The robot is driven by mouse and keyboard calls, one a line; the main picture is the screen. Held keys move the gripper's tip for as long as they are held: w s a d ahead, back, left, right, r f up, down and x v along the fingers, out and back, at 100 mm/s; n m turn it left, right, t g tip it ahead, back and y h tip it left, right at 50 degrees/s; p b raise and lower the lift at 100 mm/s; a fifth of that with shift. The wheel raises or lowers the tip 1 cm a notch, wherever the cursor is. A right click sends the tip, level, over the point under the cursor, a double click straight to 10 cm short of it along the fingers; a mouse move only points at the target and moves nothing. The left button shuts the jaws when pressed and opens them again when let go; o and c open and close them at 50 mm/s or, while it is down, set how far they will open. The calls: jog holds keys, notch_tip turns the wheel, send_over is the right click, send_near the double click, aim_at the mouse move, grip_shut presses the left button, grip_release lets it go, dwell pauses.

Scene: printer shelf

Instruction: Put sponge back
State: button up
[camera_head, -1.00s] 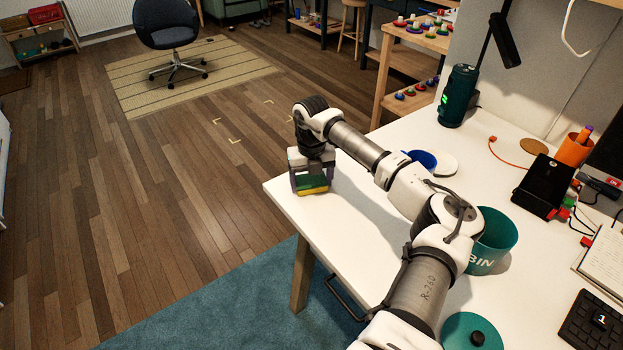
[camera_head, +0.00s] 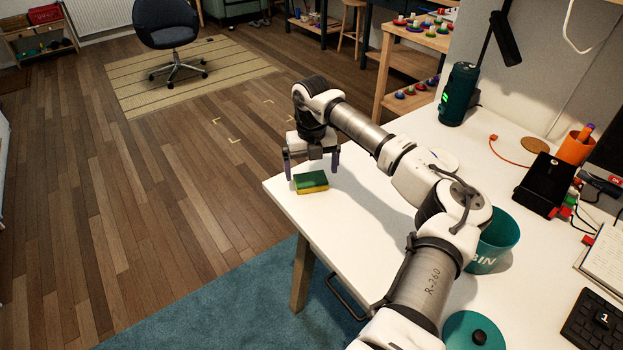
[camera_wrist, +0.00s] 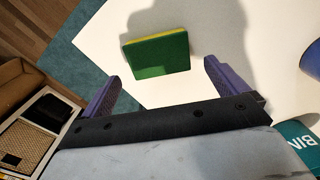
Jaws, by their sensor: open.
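The sponge (camera_head: 311,181), green on top and yellow below, lies on the white table (camera_head: 340,225) near its far left corner. In the wrist view the sponge (camera_wrist: 158,55) lies beyond the fingertips, between the lines of the two purple fingers, with a white gap around it. My gripper (camera_head: 312,165) is open and empty, pointing down just above and behind the sponge. It also shows in the wrist view (camera_wrist: 160,75) with its fingers wide apart.
A teal bin (camera_head: 494,243) stands to the right, behind my arm. A round teal lid (camera_head: 470,330) lies at the front. A white disc (camera_head: 441,161), a dark green cylinder (camera_head: 457,96) and a black box (camera_head: 545,184) stand farther back. The table's left edge is close to the sponge.

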aim_at(311, 181)
notch_tip(311, 181, up, 8)
jog(key=b, duration=0.1)
jog(key=shift+r, duration=0.15)
